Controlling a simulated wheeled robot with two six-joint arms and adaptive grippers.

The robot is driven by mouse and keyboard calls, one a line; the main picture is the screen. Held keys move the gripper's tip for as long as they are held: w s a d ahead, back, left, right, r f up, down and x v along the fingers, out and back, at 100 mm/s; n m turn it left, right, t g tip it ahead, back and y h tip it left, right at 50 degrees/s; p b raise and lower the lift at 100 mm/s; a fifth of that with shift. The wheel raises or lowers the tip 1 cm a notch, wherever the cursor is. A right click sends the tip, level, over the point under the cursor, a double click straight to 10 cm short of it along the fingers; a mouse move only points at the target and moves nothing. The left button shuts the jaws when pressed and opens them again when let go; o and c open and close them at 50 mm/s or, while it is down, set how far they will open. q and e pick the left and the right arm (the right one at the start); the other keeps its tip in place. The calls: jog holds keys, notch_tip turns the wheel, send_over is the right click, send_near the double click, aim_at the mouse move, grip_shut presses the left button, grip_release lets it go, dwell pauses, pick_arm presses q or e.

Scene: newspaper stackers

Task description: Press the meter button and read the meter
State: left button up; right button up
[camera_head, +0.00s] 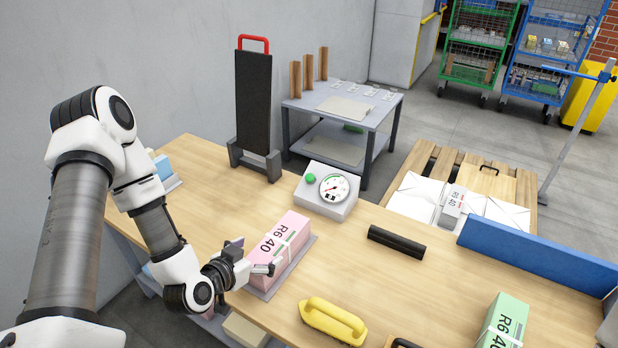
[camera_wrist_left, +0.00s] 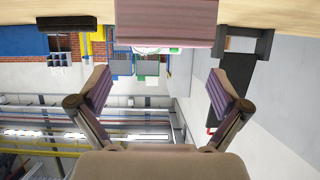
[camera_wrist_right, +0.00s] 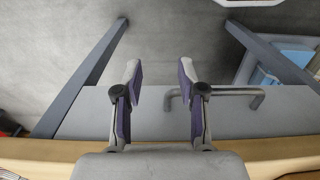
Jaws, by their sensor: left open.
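The meter (camera_head: 327,204) is a light grey box on the wooden table. It has a green button (camera_head: 310,178) and a round white dial (camera_head: 334,187) with a red needle. The exact reading is too small to tell. My left gripper (camera_head: 252,257) is open and empty beside the pink R6 40 stack (camera_head: 278,240), nearer the front than the meter and apart from it. In the left wrist view the open fingers (camera_wrist_left: 160,78) are spread, with the pink stack (camera_wrist_left: 165,22) beyond them. My right gripper (camera_wrist_right: 159,68) is open and empty, visible only in its wrist view.
A tall black stand with a red handle (camera_head: 253,95) stands left of the meter. A black bar (camera_head: 397,242), a yellow-handled tool (camera_head: 332,320) and a green stack (camera_head: 503,322) lie on the table (camera_head: 385,290). A blue barrier (camera_head: 535,258) lines the right edge.

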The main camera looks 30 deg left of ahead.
pick_arm(q)
grip_shut()
dwell(1.3)
